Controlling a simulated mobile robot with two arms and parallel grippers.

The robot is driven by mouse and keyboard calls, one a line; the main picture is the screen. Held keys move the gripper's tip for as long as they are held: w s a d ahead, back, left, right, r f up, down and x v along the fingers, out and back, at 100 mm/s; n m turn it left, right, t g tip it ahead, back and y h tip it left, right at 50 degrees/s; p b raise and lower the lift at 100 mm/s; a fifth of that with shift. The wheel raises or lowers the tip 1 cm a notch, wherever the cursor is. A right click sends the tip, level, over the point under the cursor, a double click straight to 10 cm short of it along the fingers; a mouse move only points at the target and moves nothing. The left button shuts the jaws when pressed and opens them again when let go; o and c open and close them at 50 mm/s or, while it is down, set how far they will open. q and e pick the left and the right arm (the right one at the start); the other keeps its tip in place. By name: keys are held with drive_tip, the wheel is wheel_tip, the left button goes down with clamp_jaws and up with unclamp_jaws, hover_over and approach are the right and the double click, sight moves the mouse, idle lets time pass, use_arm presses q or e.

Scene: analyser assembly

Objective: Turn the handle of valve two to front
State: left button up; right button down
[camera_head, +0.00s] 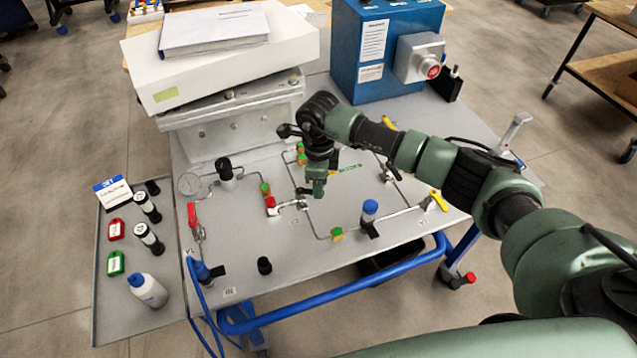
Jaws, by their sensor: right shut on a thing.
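My right arm reaches in from the right over a grey panel table (340,285). Its gripper (309,194) points down near the middle of the panel and is shut on a small valve handle, mostly hidden by the fingers. A valve with a red part (270,203) and a pale fitting sits just left of the fingertips. The valve number labels are too small to read. My left gripper is out of view.
A blue box (380,60) with a red button stands at the back right. A white case (220,50) lies at the back left. A blue-capped fitting (370,210) stands right of the gripper. A side tray (115,305) holds bottles and tags.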

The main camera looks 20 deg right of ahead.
drive_tip(key=m, duration=0.1)
drive_tip(key=s+a+m+b, duration=0.1)
drive_tip(key=m, duration=0.1)
drive_tip(key=shift+s+m, duration=0.15)
drive_tip(key=shift+m, duration=0.15)
drive_tip(key=m, duration=0.2)
drive_tip(key=shift+s+a+m+b, duration=0.3)
drive_tip(key=shift+s+a+m, duration=0.05)
drive_tip(key=shift+a+m, duration=0.05)
drive_tip(key=m, duration=0.1)
drive_tip(key=a+m, duration=0.1)
drive_tip(key=m+b, duration=0.1)
drive_tip(key=shift+s+a, duration=0.15)
drive_tip(key=shift+s, duration=0.1)
drive_tip(key=shift+s+a+m, duration=0.1)
drive_tip(key=shift+a+m, duration=0.15)
drive_tip(key=shift+m, duration=0.5)
drive_tip(key=shift+a+m, duration=0.25)
drive_tip(key=shift+m, duration=0.5)
drive_tip(key=c, duration=1.4)
unclamp_jaws()
drive_tip(key=shift+b, duration=0.3)
